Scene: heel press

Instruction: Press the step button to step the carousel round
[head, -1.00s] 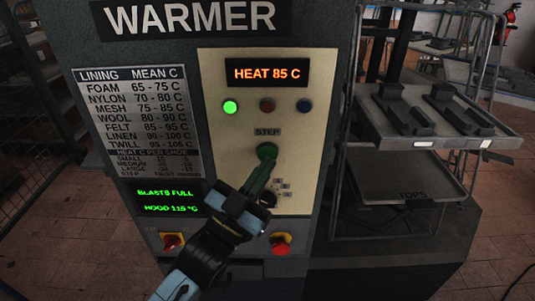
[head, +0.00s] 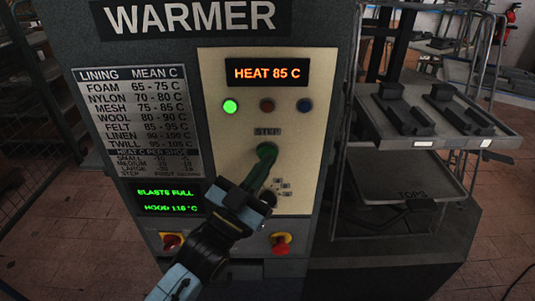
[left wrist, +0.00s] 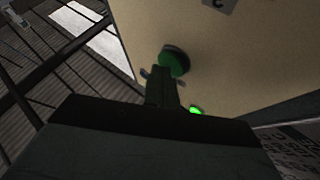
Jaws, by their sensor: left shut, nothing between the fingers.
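The green step button (head: 267,150) sits under the STEP label on the cream panel of the warmer. My left gripper (head: 264,161) is shut and empty, its fingertips at the lower edge of the button in the head view. In the left wrist view the green button (left wrist: 174,61) shows just beyond the closed fingers (left wrist: 162,85), with a small gap seeming to lie between them. Whether the tips touch the button I cannot tell for sure. The carousel is not clearly in view. My right gripper is not in view.
The display (head: 266,73) reads HEAT 85 C, with a lit green lamp (head: 230,106) below it. A rack with trays (head: 400,185) stands at the right.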

